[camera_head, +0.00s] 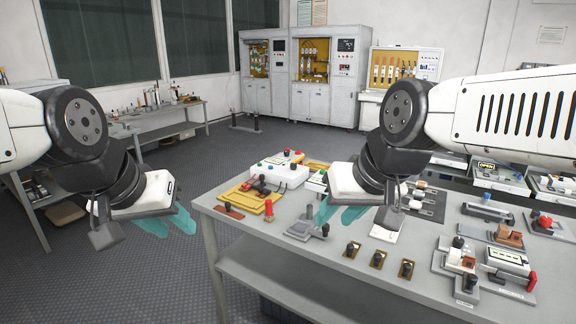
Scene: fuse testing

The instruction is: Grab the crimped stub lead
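I cannot pick out the crimped stub lead for certain; the small parts on the workbench (330,262) are too small to tell apart. Dark and red pieces lie on a yellow tray (243,201) at the bench's left end, and a small red-topped post (268,210) stands beside it. My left gripper (168,222) hangs left of the bench over the floor, its teal fingers apart and empty. My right gripper (340,212) is above the bench's left half, right of the yellow tray, its teal fingers apart with nothing seen between them. It hides part of the bench behind it.
A white box with coloured buttons (287,172) stands behind the yellow tray. Several dark posts (377,259) line the front edge, and fixtures (508,262) crowd the right. Test cabinets (316,80) stand at the back wall. Open floor (130,285) lies left of the bench.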

